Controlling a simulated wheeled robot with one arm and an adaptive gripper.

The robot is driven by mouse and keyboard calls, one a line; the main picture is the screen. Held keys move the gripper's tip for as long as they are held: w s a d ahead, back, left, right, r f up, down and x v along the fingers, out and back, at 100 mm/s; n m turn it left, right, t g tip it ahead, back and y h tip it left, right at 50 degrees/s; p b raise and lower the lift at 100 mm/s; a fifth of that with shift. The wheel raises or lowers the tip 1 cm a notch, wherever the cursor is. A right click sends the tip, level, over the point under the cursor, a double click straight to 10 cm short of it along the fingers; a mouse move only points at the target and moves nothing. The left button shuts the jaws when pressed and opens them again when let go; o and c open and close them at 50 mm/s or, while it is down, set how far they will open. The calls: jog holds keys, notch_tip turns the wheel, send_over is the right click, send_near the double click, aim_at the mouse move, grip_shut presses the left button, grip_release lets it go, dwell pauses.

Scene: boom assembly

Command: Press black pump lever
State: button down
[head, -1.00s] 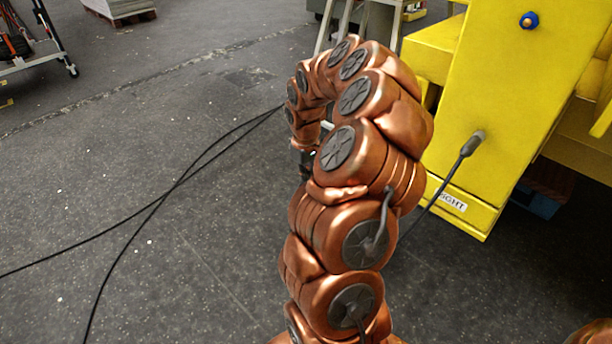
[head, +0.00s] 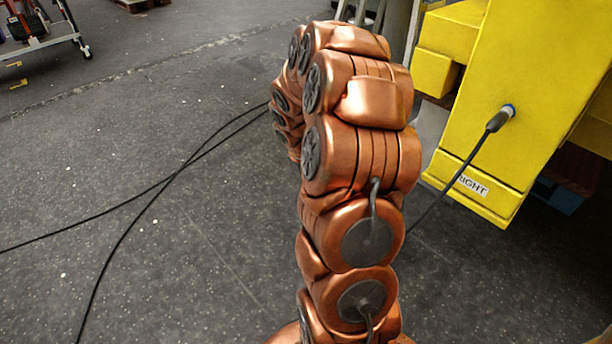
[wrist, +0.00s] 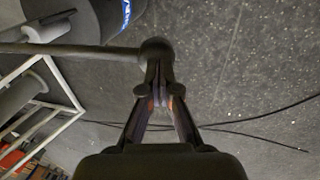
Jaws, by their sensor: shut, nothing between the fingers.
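In the wrist view a dark rod with a rounded end (wrist: 85,50), which looks like the black pump lever, runs in from the left edge. Its knob lies at the tips of my gripper (wrist: 154,84). The gripper fingers converge and are shut with nothing between them. Whether the tips touch the knob or only overlap it in the picture, I cannot tell. In the head view my copper-coloured arm hides the gripper, and the lever does not show.
A yellow structure (head: 520,85) with a plugged cable (head: 460,170) stands to the right of my arm. Black cables (head: 172,180) cross the open grey floor at left. The wrist view shows a pale metal frame (wrist: 62,82) and a dark round body with blue lettering (wrist: 105,20).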

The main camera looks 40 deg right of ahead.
jog(key=shift+s+a+f, duration=0.15)
jog(key=shift+f, duration=0.25)
jog(key=shift+s+a+f, duration=0.1)
jog(key=shift+f, duration=0.3)
jog(key=shift+s+a+f, duration=0.1)
jog(key=shift+a, duration=0.05)
jog(key=shift+s+a, duration=0.1)
jog(key=shift+a, duration=0.05)
jog(key=w+p+v, duration=0.1)
jog(key=p+v, duration=0.1)
jog(key=v, duration=1.3)
jog(key=shift+p, duration=0.3)
